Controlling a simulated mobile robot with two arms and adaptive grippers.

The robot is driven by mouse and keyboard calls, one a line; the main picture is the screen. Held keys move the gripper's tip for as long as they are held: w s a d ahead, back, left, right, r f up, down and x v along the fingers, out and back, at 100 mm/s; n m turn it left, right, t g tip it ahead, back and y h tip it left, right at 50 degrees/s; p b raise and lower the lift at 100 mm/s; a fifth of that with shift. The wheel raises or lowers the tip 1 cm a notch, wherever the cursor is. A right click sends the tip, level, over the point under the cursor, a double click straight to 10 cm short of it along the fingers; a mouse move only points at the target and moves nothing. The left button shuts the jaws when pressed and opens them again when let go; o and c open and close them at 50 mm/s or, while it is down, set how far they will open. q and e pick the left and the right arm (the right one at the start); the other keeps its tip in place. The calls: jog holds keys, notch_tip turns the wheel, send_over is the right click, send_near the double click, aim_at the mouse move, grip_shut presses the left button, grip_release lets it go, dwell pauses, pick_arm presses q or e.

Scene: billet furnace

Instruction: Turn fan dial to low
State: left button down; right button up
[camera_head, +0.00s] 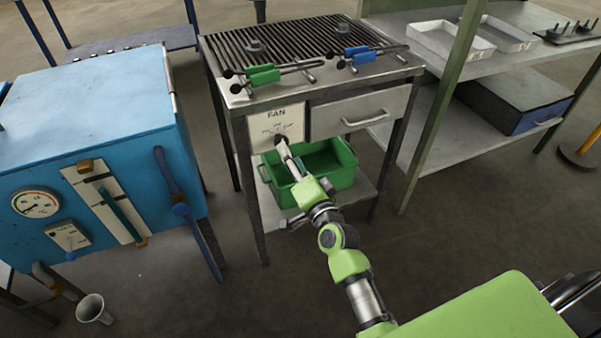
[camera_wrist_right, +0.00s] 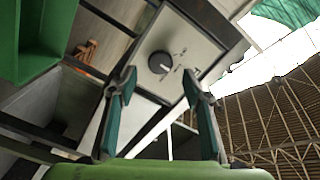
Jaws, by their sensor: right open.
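The white FAN panel (camera_head: 275,121) is on the front of the grill-topped table, left of the drawer. In the right wrist view, the round dark fan dial (camera_wrist_right: 160,63) sits on the pale panel (camera_wrist_right: 190,40), a light pointer mark on its face and small labels beside it. My right gripper (camera_head: 284,147) reaches up to the panel's lower edge. In the wrist view its two green fingers (camera_wrist_right: 159,80) are apart, with the dial showing between and beyond the tips; I cannot tell whether they touch it. My left gripper is not in view.
A green bin (camera_head: 341,172) stands on the lower shelf just behind my right gripper. The drawer (camera_head: 360,112) is right of the panel. Green tongs (camera_head: 264,74) and blue tongs (camera_head: 360,54) lie on the grill. A blue furnace (camera_head: 85,110) stands at left.

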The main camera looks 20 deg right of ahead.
jog(key=s, duration=0.6)
jog(key=shift+s+d, duration=0.15)
jog(key=shift+s, duration=0.15)
